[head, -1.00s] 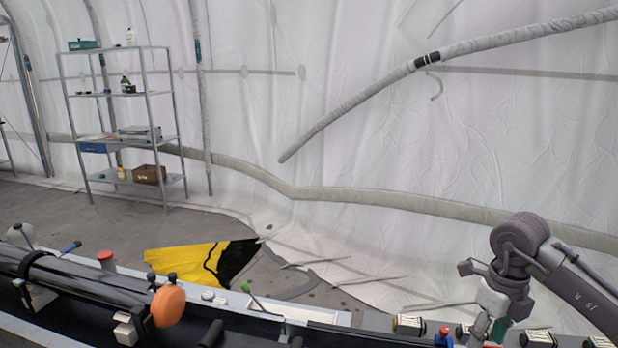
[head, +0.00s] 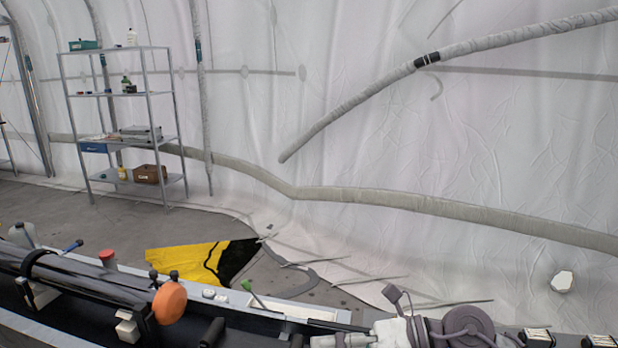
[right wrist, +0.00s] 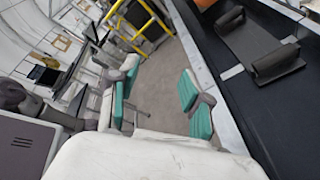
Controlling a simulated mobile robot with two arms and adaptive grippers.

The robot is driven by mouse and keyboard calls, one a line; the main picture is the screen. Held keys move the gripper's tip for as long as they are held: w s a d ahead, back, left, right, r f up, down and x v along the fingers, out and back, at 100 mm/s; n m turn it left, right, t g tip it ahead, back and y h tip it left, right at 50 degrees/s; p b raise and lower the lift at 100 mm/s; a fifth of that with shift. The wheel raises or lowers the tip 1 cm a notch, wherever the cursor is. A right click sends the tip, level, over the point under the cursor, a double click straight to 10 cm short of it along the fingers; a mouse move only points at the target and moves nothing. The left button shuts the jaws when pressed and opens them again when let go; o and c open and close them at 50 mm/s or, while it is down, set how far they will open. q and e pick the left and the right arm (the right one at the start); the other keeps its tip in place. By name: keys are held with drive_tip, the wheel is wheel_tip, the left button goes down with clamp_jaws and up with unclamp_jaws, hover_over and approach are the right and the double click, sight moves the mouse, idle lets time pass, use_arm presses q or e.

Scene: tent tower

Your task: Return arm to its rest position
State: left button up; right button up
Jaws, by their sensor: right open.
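My right arm (head: 455,329) lies low along the bottom edge in the head view, with its gripper (head: 345,340) pointing left over the bench edge. In the right wrist view the right gripper (right wrist: 157,76) shows two teal-padded fingers spread apart. Only grey floor shows between them, and nothing is held. My left arm and gripper are in neither view.
A bench (head: 265,307) with a dark bed runs along the front, carrying an orange knob (head: 169,302) and small fittings. A yellow-black panel (head: 190,259) lies behind it. Metal shelving (head: 150,110) stands at the back left, by the white tent wall (head: 360,60).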

wheel_tip(320, 180, up, 6)
drive_tip(key=a+r+m+t+y, duration=0.1)
drive_tip(key=a+m+t+y, duration=0.1)
drive_tip(key=m+t+y, duration=0.35)
drive_tip(key=w+d+m+t+h, duration=0.3)
drive_tip(key=d+m+t+h, duration=0.25)
drive_tip(key=m+t, duration=0.55)
drive_tip(key=s+d+f+m+g+h, duration=0.3)
drive_tip(key=d+f+m+h, duration=1.1)
drive_tip(key=m, duration=0.4)
drive_tip(key=s+f+m+g, duration=0.2)
drive_tip(key=s+f+g, duration=0.5)
drive_tip(key=s, duration=0.4)
drive_tip(key=s+f+m+g, duration=0.2)
drive_tip(key=s+f+g, duration=0.3)
drive_tip(key=s+f, duration=0.55)
drive_tip(key=s+f+g, duration=0.1)
drive_tip(key=s+f, duration=0.2)
drive_tip(key=f, duration=2.4)
drive_tip(key=s+d+f+g, duration=0.1)
drive_tip(key=s+d+f, duration=0.1)
drive_tip(key=s+f, duration=1.2)
drive_tip(key=shift+s+d+f+h, duration=0.2)
drive_tip(key=shift+s+h, duration=0.1)
drive_tip(key=shift+s, duration=0.55)
